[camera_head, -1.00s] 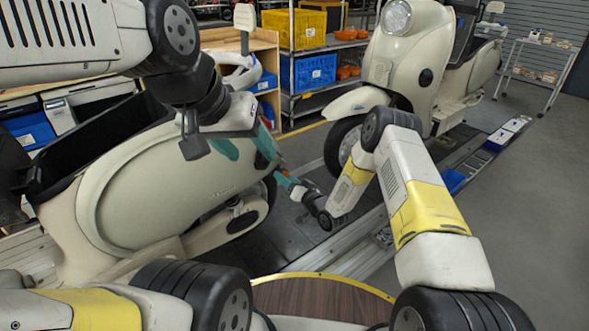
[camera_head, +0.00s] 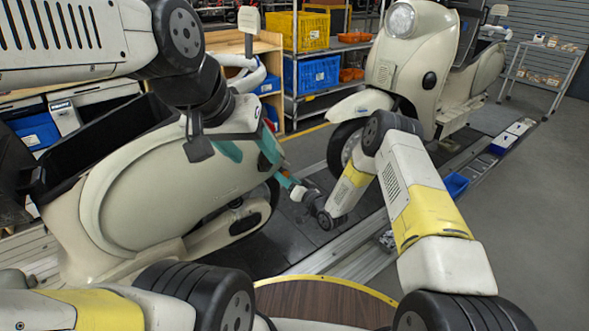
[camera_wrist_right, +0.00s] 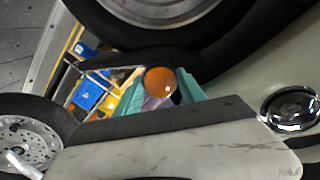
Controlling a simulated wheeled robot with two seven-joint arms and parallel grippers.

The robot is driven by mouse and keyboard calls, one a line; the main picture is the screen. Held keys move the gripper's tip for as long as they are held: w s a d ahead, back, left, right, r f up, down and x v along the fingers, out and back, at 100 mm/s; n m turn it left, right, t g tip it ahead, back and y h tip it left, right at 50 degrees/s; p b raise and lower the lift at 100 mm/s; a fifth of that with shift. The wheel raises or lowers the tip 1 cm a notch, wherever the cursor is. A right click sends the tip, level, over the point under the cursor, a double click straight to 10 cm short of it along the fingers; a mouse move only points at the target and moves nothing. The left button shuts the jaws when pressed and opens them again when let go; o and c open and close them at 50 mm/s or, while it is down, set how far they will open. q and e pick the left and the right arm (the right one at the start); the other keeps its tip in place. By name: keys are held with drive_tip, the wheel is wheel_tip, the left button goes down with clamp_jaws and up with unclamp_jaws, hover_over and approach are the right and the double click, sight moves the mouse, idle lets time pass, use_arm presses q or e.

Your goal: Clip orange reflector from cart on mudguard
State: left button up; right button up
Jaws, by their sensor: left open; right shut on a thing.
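The orange reflector (camera_wrist_right: 160,81) is a round disc between the teal fingers of my right gripper (camera_wrist_right: 163,92) in the right wrist view. The gripper is shut on it. In the head view this gripper (camera_head: 284,180) is low beside the rear of the near cream scooter (camera_head: 170,195), and the reflector cannot be made out. A dark curved edge behind the reflector lies by a tyre (camera_wrist_right: 225,45); I cannot tell whether it is the mudguard or whether they touch. My left gripper (camera_head: 250,150) is open at the scooter's upper rear side.
A second cream scooter (camera_head: 425,55) stands farther along the conveyor (camera_head: 350,255). A wheeled cart (camera_head: 541,66) with small parts is at the back right. Shelving holds yellow (camera_head: 296,31) and blue bins (camera_head: 310,71). The grey floor at right is clear.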

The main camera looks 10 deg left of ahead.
drive_tip(key=shift+w+a, duration=0.45)
drive_tip(key=shift+w+a, duration=0.2)
idle(0.8)
drive_tip(key=o, duration=1.4)
